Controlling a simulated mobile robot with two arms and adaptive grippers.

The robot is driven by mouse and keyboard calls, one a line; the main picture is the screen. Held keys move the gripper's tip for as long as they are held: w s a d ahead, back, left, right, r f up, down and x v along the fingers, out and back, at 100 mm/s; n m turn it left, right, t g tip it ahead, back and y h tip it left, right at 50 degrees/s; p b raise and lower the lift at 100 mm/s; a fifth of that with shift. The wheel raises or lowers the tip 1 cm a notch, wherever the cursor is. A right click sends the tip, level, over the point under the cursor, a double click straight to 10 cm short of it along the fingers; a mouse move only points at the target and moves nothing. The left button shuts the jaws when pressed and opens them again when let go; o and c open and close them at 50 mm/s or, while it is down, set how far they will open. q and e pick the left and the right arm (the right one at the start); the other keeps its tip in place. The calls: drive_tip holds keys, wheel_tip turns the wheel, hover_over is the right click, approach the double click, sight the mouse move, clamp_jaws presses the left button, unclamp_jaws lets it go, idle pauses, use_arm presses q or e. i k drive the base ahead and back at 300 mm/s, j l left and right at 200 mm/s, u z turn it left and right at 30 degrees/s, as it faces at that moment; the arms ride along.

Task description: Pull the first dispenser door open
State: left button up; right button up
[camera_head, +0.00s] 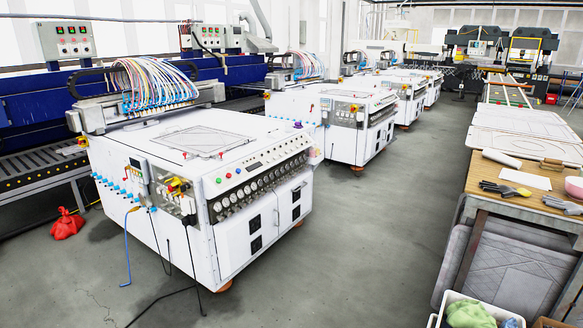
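The nearest white dispenser machine (185,245) stands at the centre left, with a bundle of coloured hoses (155,84) on top. Its right-hand face has rows of round gauges and knobs. Below them is a white lower door panel (236,246) with black square vents; it looks shut. I cannot tell which panel is the first dispenser door. Neither of my grippers is in view.
A second white machine (345,142) and others stand in a row behind. A wooden workbench (490,197) with gloves runs along the right. Grey floor (375,240) is clear between. A red bag (67,224) and cables lie on the floor at left.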

sight(242, 236)
drive_tip(key=i+j+u, duration=0.15)
drive_tip(key=i, duration=0.4)
drive_tip(key=i+j+u, duration=0.1)
drive_tip(key=i, duration=0.4)
